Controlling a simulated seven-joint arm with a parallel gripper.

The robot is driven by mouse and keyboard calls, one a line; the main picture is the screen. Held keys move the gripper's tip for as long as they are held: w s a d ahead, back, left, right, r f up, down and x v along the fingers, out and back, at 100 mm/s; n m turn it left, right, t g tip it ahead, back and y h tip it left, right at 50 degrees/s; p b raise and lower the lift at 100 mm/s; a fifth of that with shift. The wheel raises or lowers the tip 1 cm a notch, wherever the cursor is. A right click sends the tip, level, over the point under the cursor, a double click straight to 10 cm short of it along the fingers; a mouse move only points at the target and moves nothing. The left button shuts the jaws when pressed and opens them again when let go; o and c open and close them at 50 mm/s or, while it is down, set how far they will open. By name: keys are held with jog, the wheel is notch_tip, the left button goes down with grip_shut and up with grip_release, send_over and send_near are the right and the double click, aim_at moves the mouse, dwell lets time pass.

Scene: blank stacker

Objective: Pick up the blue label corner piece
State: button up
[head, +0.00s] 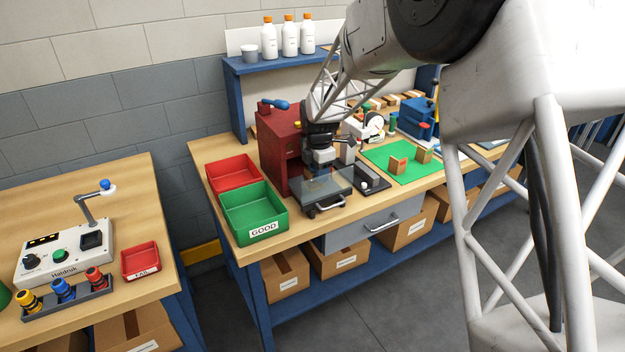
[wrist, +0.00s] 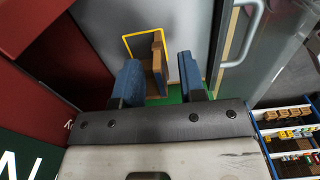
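A brown, wood-coloured corner piece (wrist: 158,62) stands at a yellow outline on a grey surface in the wrist view. No blue label shows on it, so I cannot tell whether it is the blue label piece. My gripper (wrist: 160,76) is open, its two blue fingers spread on either side of the piece, the left finger closer to it; I cannot tell if they touch. In the head view my gripper (head: 322,158) is at the front of the red machine (head: 281,145), above its clear cover. Two more brown corner pieces (head: 398,166) (head: 424,156) stand on the green mat (head: 376,156).
A red bin (head: 213,178) and a green bin marked GOOD (head: 232,219) stand left of the machine. A handled clear door (wrist: 272,50) is close on the right in the wrist view, a dark red wall (wrist: 50,80) on the left. A blue shelf (head: 237,98) stands behind.

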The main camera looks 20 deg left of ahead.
jog(key=shift+f, duration=1.35)
grip_shut()
